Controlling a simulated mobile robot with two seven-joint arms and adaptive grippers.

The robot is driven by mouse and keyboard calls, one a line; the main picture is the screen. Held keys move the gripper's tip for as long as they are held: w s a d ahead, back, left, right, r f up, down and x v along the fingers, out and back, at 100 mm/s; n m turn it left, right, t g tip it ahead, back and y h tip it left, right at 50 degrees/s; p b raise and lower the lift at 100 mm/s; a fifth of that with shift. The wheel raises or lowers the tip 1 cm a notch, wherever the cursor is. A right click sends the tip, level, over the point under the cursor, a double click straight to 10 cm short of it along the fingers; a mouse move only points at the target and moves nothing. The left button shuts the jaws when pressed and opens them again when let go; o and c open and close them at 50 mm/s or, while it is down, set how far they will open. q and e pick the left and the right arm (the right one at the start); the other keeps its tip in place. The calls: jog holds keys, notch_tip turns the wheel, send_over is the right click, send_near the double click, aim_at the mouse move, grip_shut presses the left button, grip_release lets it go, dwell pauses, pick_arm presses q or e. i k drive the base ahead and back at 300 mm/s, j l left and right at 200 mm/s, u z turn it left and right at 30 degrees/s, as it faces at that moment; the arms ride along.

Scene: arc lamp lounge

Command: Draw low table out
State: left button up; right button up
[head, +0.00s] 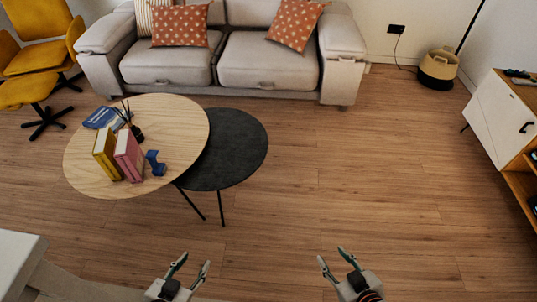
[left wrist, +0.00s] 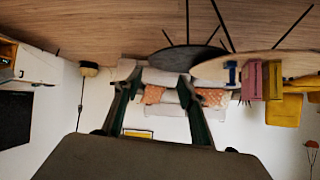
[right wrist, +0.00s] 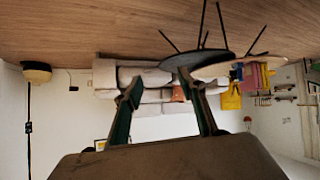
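The low table is a round dark-topped table (head: 236,152) on thin black legs. Its left part is tucked under the taller round wooden table (head: 186,125). In the left wrist view, upside down, the dark table (left wrist: 180,58) and the wooden table (left wrist: 280,65) show beyond the fingers. In the right wrist view the dark table (right wrist: 200,72) shows as a thin disc. My left gripper (head: 191,265) and right gripper (head: 331,258) are both open and empty, near the bottom of the head view, well apart from the tables.
Books (head: 128,155), a blue object (head: 155,163) and a reed diffuser (head: 135,130) stand on the wooden table. A grey sofa (head: 220,55) is behind, yellow chairs (head: 38,60) at left, a white cabinet (head: 505,115) at right. The floor (head: 350,190) right of the tables is clear.

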aim_at(237, 145)
jog(key=i+l+z, duration=0.55)
jog(key=i+z, duration=0.25)
jog(key=i+l+z, duration=0.3)
jog(key=i, duration=0.3)
jog(key=i+z, duration=0.3)
jog(key=i, duration=0.3)
jog(key=i+u, duration=0.75)
jog(key=i+l+u, duration=0.2)
jog(key=u, duration=0.15)
jog(key=i+u, duration=0.15)
jog(key=u, duration=0.25)
jog(key=i+u, duration=0.1)
jog(key=u, duration=0.25)
jog(key=i+l+u, duration=0.1)
jog(key=u, duration=0.3)
jog(key=i+l+u, duration=0.1)
jog(key=u, duration=0.25)
jog(key=i+l+u, duration=0.1)
jog(key=u, duration=0.35)
jog(key=i+l+u, duration=0.2)
jog(key=u, duration=0.25)
jog(key=i+l+u, duration=0.1)
jog(key=u, duration=0.4)
jog(key=i+l+u, duration=0.1)
jog(key=l+u, duration=0.4)
jog(key=u, duration=0.25)
jog(key=i+l+u, duration=0.1)
jog(key=l+u, duration=0.95)
jog(key=i+l, duration=0.05)
jog(key=l, duration=0.05)
